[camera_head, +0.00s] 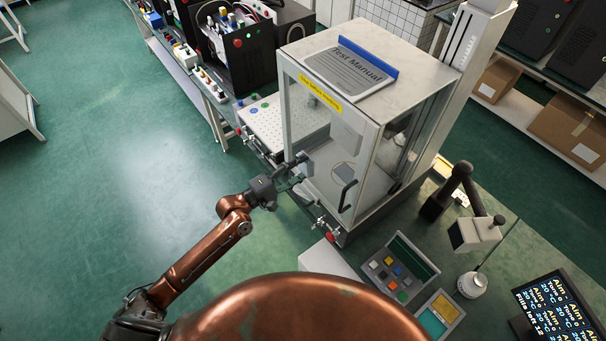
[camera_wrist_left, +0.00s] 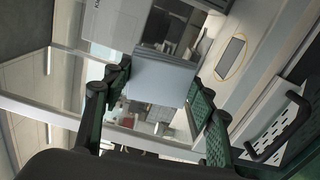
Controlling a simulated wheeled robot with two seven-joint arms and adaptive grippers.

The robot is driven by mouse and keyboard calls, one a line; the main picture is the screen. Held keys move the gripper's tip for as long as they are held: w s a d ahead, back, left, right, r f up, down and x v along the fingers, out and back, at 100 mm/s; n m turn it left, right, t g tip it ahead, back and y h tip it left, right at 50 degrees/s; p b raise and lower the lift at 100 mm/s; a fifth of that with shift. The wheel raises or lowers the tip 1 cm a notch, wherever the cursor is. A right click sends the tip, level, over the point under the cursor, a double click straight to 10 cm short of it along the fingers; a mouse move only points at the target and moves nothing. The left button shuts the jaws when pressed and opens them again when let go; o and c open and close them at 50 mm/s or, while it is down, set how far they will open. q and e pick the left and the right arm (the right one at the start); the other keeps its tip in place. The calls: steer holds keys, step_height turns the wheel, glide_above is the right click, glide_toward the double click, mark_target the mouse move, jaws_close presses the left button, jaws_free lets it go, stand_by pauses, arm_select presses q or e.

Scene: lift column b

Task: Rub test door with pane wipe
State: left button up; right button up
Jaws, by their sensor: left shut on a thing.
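The test door (camera_head: 316,135) is the clear front pane of a pale cabinet, with a yellow label strip along its top and a black handle (camera_head: 347,195) at its lower right. My left gripper (camera_head: 290,176) is at the lower left part of the door, left of the handle. It is shut on a small grey block, the pane wipe (camera_head: 304,160). In the left wrist view the wipe (camera_wrist_left: 162,78) sits between the two fingers, in front of the glass, and the handle (camera_wrist_left: 284,126) is at lower right. Whether the wipe touches the glass cannot be told. My right gripper is out of view.
A test manual (camera_head: 350,68) lies on the cabinet top. A perforated plate (camera_head: 285,118) is to the left. A button panel (camera_head: 400,268), a small dark jointed device (camera_head: 455,190) and a screen (camera_head: 556,306) stand on the right. The green floor (camera_head: 130,130) at left is clear.

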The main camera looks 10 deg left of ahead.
arm_select(q)
steer(key=shift+w+a+r, duration=0.15)
steer(key=shift+w+a, duration=0.35)
steer(key=shift+w, duration=0.2)
steer(key=shift+b+v, duration=0.6)
steer(key=shift+v, duration=2.35)
steer(key=b+v, duration=0.1)
steer(key=v, duration=0.2)
